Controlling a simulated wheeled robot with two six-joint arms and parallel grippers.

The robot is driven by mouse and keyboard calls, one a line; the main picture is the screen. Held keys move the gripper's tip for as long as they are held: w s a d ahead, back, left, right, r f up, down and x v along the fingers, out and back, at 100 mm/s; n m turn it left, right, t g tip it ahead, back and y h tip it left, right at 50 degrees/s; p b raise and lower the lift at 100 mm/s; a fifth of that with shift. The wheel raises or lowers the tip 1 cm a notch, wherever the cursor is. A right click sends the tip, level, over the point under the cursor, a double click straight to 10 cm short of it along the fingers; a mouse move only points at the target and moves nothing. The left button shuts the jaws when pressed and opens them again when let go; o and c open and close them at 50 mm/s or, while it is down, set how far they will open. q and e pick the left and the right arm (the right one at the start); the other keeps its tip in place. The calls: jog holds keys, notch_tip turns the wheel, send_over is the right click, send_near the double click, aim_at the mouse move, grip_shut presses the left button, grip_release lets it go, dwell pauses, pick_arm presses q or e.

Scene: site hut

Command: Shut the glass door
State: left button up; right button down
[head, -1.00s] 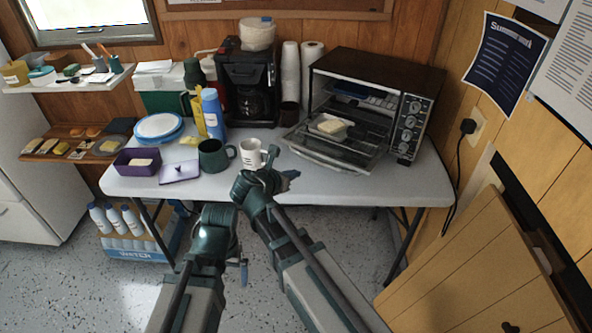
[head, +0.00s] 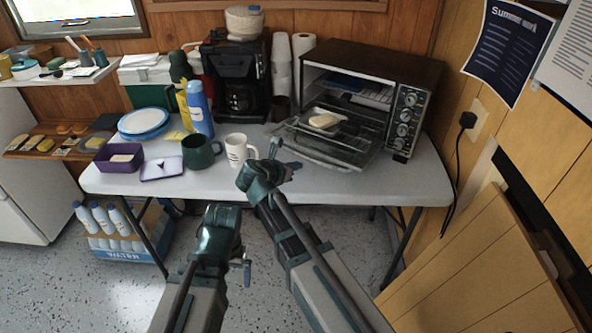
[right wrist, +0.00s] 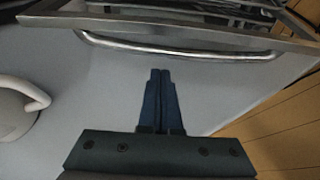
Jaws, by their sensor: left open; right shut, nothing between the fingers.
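The toaster oven (head: 372,85) stands at the right of the table. Its glass door (head: 335,148) hangs open, folded down towards me. A small white dish with pale food (head: 323,121) is at the oven opening; I cannot tell whether it rests on the door or a rack. My right gripper (head: 287,160) is shut and empty, in front of the door's left part. In the right wrist view its fingertips (right wrist: 161,76) point at the door's bar handle (right wrist: 180,50), with a gap between them. My left gripper (head: 246,271) is open and low, before the table's front edge.
A white mug (head: 237,150) stands just left of my right gripper, with a dark green mug (head: 197,152) beyond it. A coffee maker (head: 238,85) and paper rolls stand behind. The table (head: 400,190) is clear right of the door. A wood-panelled wall bounds the right.

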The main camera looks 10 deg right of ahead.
jog(key=r+p, duration=0.1)
jog(key=p, duration=0.1)
jog(key=r+p, duration=0.1)
jog(key=r, duration=0.1)
jog(key=shift+w+d+r+p, duration=0.15)
jog(key=shift+d+p, duration=0.05)
jog(key=shift+p, duration=0.2)
jog(key=shift+w+d+r+p, duration=0.15)
jog(key=shift+r+p, duration=0.15)
jog(key=shift+p, duration=0.05)
